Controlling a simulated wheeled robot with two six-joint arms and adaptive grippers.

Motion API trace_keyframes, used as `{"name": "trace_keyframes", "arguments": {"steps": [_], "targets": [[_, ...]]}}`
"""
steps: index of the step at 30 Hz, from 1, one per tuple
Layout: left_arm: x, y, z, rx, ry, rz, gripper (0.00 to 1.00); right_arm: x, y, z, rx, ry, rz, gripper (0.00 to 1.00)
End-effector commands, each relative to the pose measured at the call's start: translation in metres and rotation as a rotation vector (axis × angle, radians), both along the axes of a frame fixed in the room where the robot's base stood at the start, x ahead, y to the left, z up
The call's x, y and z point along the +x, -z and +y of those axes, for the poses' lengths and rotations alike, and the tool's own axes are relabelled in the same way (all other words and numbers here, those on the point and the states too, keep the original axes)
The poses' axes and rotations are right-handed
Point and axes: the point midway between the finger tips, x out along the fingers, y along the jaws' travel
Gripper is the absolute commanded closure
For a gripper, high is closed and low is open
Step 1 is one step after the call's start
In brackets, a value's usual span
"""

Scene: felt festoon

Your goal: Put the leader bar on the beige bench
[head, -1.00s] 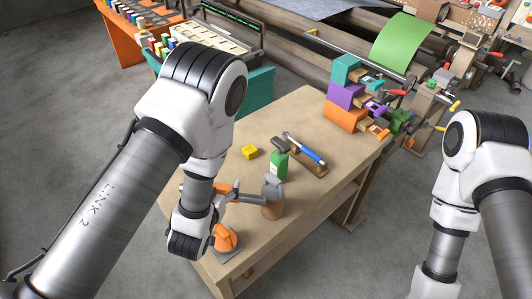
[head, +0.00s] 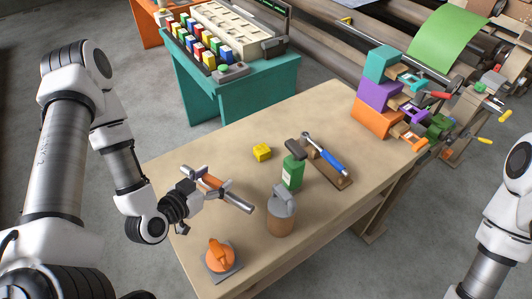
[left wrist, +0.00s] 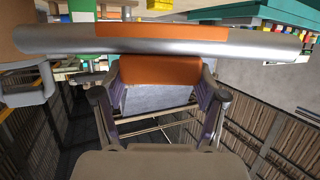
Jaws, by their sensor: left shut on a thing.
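The leader bar (head: 237,200), a silver rod with an orange middle, is in my left gripper (head: 203,185). In the head view it shows over the left part of the beige bench (head: 215,155). I cannot tell whether it touches the top. In the left wrist view the bar (left wrist: 80,42) spans the top of the picture, and an orange part (left wrist: 160,70) sits between the fingers of my left gripper (left wrist: 158,92). The gripper is shut on the bar. My right arm is at the right edge, its gripper out of view.
On the bench stand a yellow block (head: 262,153), a green bottle (head: 292,174), a brown canister with a grey top (head: 281,222), a blue-handled tool on a wooden rest (head: 331,160), and an orange item on a grey base (head: 220,255). Stacked coloured boxes (head: 378,95) stand at the far right end.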

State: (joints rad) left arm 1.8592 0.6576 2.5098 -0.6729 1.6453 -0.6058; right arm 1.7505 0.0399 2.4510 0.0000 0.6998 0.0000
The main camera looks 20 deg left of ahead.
Motion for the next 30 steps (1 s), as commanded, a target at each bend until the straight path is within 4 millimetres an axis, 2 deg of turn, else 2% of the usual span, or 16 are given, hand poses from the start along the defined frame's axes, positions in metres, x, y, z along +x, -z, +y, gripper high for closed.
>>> {"name": "trace_keyframes", "arguments": {"steps": [1, 3, 7, 11, 12, 18, 21, 27, 30], "targets": [[0.015, 0.011, -0.004, 0.003, 0.006, -0.012, 0.65, 0.0, 0.025, 0.0, 0.0, 0.0, 0.0, 0.6], [0.032, 0.013, -0.006, 0.003, 0.004, -0.011, 0.65, 0.0, 0.042, 0.0, 0.0, 0.0, 0.0, 0.6], [0.054, 0.012, -0.01, 0.003, 0.002, -0.011, 0.65, 0.0, 0.074, 0.0, 0.0, 0.0, 0.0, 0.6], [0.088, 0.008, -0.017, 0.007, 0.003, -0.012, 0.65, 0.001, 0.094, 0.0, 0.0, 0.0, -0.001, 0.6], [0.097, -0.001, -0.018, 0.01, 0.004, -0.004, 0.65, 0.0, 0.078, 0.0, 0.0, 0.0, 0.001, 0.6], [0.135, -0.001, -0.025, 0.004, 0.001, -0.001, 0.65, 0.001, 0.07, 0.0, 0.0, 0.0, -0.001, 0.6], [0.141, 0.004, -0.026, 0.002, -0.002, 0.001, 0.65, 0.001, 0.069, 0.0, 0.0, 0.0, -0.001, 0.6], [0.141, 0.034, -0.026, 0.001, -0.001, 0.002, 0.65, 0.001, 0.065, 0.0, 0.0, 0.0, -0.001, 0.6], [0.141, 0.036, -0.026, -0.001, -0.001, 0.0, 0.65, 0.001, 0.066, 0.0, 0.0, 0.0, -0.001, 0.6]]}}
